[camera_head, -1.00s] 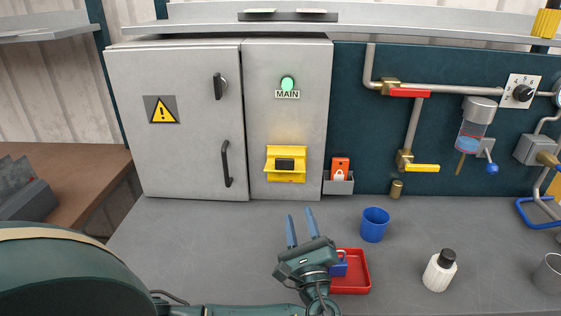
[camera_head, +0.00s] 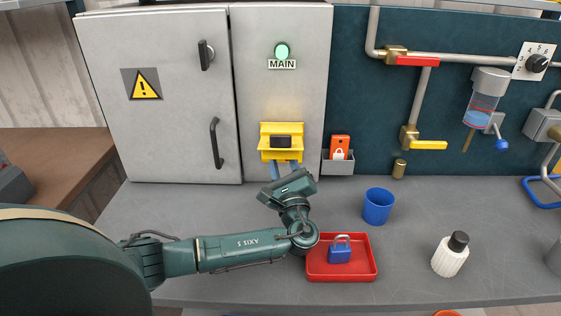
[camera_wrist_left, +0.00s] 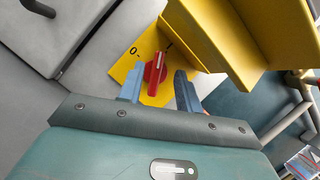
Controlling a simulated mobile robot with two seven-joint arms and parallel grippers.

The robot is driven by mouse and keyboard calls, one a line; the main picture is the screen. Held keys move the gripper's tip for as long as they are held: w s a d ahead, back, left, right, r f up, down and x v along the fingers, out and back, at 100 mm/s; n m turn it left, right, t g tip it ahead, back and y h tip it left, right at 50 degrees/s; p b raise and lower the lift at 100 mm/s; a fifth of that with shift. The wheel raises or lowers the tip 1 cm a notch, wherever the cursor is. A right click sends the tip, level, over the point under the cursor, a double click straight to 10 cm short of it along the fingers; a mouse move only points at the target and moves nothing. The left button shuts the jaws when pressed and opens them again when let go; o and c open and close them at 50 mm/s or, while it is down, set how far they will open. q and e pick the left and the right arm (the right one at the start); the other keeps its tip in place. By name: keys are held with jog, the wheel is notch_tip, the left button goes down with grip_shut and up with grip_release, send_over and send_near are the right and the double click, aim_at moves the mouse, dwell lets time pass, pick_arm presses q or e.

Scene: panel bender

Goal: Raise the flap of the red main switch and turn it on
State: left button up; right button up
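The yellow main switch housing (camera_head: 267,154) is low on the cabinet's right door, under the green lamp (camera_head: 282,51) and MAIN label. In the left wrist view the red switch knob (camera_wrist_left: 155,74) is uncovered on a yellow plate (camera_wrist_left: 122,70) marked 0. The yellow flap (camera_wrist_left: 215,30) juts out from the plate beside the knob. My left gripper (camera_wrist_left: 159,88) is open, with a blue finger on each side of the knob and gaps visible. Its fingers (camera_head: 286,170) reach up to the housing's lower edge in the head view, where the knob is hidden. My right gripper is not in view.
A red tray (camera_head: 369,275) with a blue padlock (camera_head: 340,254), a blue cup (camera_head: 378,206) and a white bottle (camera_head: 449,257) stand on the grey bench. A grey holder (camera_head: 337,167) with an orange tag is right of the housing. A door handle (camera_head: 216,143) is to the left.

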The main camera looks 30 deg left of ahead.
pick_arm(q)
jog(key=shift+f+x, duration=0.15)
jog(key=shift+x, duration=0.55)
jog(key=shift+f+x, duration=0.1)
jog(key=shift+x, duration=0.6)
jog(key=shift+c, duration=0.3)
grip_shut()
